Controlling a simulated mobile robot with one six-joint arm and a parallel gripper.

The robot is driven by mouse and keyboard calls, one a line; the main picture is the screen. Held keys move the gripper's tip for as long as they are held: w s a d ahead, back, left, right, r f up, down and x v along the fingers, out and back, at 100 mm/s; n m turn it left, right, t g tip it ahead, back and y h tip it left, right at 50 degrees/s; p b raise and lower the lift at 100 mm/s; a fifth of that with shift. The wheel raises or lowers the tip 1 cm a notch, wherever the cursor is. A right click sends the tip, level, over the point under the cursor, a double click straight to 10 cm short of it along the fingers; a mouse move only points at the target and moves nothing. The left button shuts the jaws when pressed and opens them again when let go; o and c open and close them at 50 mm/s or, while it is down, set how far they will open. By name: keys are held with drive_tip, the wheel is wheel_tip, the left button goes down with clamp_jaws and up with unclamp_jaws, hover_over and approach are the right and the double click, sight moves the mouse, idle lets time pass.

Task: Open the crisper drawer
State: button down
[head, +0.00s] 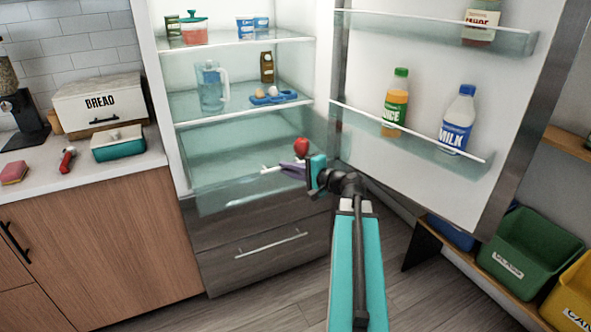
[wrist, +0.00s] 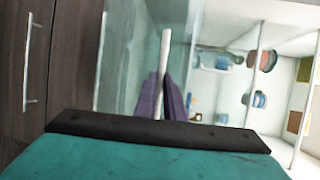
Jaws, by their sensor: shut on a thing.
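The crisper drawer (head: 222,181) is the clear, greenish bin at the bottom of the fridge compartment. Its clear front fills the middle of the wrist view (wrist: 135,62). A pale bar handle (wrist: 165,55) runs lengthwise there. My gripper (head: 293,168) reaches in from the lower right with a teal and dark body and purple fingers. In the wrist view the fingers (wrist: 162,103) lie on both sides of the handle, shut on it. My gripper hides part of the handle and the drawer's right end in the head view. How far the drawer is out is hard to tell.
The fridge door (head: 455,185) stands open at right, its shelves holding bottles. Dark wooden drawers (head: 262,222) lie below the crisper. A red round thing (head: 301,145) shows by my gripper. A counter (head: 110,165) stands left, bins (head: 530,250) right. Floor is clear in front.

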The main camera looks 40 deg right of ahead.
drive_tip(key=shift+s+a, duration=0.2)
drive_tip(key=shift+a, duration=0.05)
drive_tip(key=c, duration=1.8)
unclamp_jaws()
drive_tip(key=shift+c, duration=0.2)
drive_tip(key=shift+d, duration=0.15)
drive_tip(key=shift+s, duration=0.15)
drive_tip(key=b+v, duration=0.7)
drive_tip(key=v, duration=0.1)
drive_tip(key=shift+s+d, duration=0.15)
drive_tip(key=shift+s, duration=0.15)
drive_tip(key=shift+s, duration=0.1)
